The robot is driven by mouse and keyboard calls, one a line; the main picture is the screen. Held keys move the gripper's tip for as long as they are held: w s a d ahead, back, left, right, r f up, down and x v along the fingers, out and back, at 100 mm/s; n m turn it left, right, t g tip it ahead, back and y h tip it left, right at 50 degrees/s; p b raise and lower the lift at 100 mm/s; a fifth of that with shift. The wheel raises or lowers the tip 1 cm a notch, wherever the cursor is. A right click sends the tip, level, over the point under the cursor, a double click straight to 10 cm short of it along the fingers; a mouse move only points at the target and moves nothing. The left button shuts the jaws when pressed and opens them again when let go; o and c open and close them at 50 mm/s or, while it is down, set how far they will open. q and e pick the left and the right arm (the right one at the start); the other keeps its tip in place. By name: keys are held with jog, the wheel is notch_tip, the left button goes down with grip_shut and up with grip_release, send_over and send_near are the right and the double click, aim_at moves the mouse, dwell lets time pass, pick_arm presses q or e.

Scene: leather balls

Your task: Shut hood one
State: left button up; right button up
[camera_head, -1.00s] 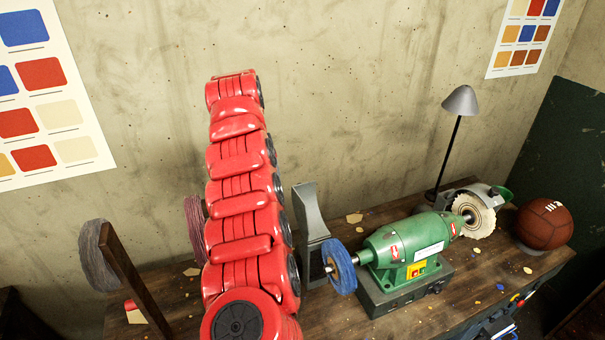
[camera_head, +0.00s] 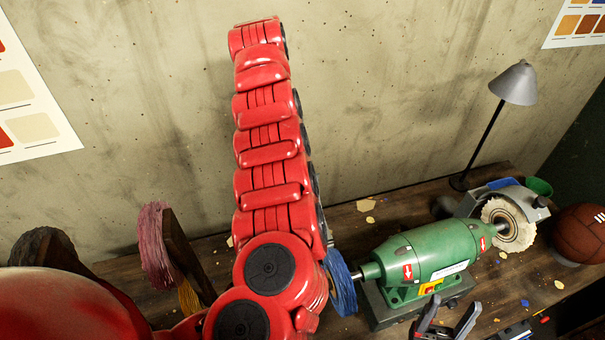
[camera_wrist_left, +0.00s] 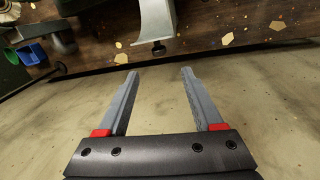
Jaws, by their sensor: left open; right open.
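The green bench grinder (camera_head: 430,250) stands on the wooden bench, with a blue wheel (camera_head: 343,285) on its left and a pale buffing wheel (camera_head: 508,225) on its right. A grey hood (camera_head: 500,188) sits behind the pale wheel. The left hood is mostly hidden behind my red arm in the head view. A grey hood-like piece (camera_wrist_left: 157,20) with a dark knob shows in the left wrist view, just beyond my open, empty left gripper (camera_wrist_left: 160,73), not touching it. I cannot tell which hood is hood one. My right gripper (camera_head: 455,302) is open and empty in front of the grinder.
A lamp (camera_head: 512,85) stands behind the right hood, and a brown ball (camera_head: 580,235) sits at the right. A pink wheel (camera_head: 156,245) stands at the left. Scraps litter the bench. The concrete wall (camera_head: 390,90) rises close behind.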

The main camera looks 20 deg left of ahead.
pick_arm(q)
jog(key=f, duration=0.2)
jog(key=w+d+f, duration=0.1)
jog(key=f, duration=0.4)
jog(key=shift+w+d+f+b, duration=0.2)
jog(key=shift+w+f+b, duration=0.15)
jog(key=shift+w+b, duration=0.05)
jog(key=f, duration=0.4)
jog(key=shift+s+d, duration=0.25)
jog(key=shift+s, duration=0.05)
jog(key=shift+f, duration=0.3)
jog(key=shift+w+d+f, duration=0.1)
jog(key=shift+w+f, duration=0.35)
jog(key=shift+f, duration=0.15)
jog(key=shift+s+r, duration=0.1)
jog(key=shift+s, duration=0.1)
jog(key=shift+c, duration=1.4)
grip_shut()
